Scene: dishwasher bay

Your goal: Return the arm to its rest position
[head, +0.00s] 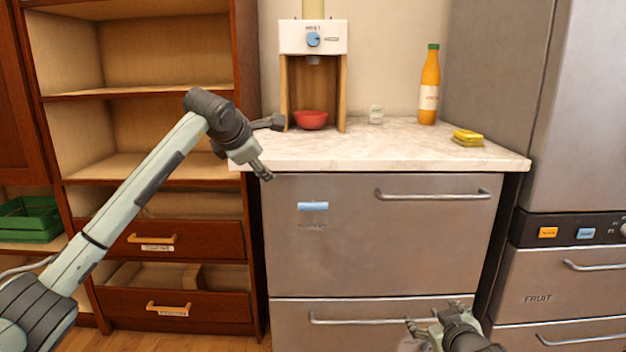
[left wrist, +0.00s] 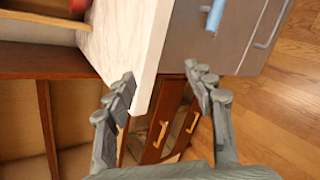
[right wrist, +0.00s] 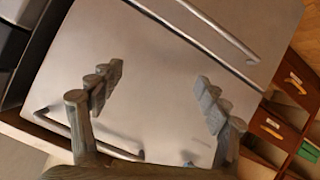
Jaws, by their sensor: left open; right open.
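My left arm (head: 140,190) reaches up from the lower left in the head view. Its gripper (head: 264,173) is by the left front corner of the counter. In the left wrist view the left gripper (left wrist: 165,90) is open and empty, with the counter corner behind its fingers. My right gripper (head: 436,315) is low in the head view, in front of the lower drawer front of the dishwasher unit. In the right wrist view the right gripper (right wrist: 155,92) is open and empty, facing the steel front (right wrist: 170,70).
The marble counter (head: 370,152) holds a red bowl (head: 311,120) under a dispenser (head: 313,37), an orange bottle (head: 429,88) and a yellow sponge (head: 467,136). The dishwasher front (head: 380,240) has bar handles (head: 432,195). Wooden shelves (head: 150,90) and a green crate (head: 28,218) stand left.

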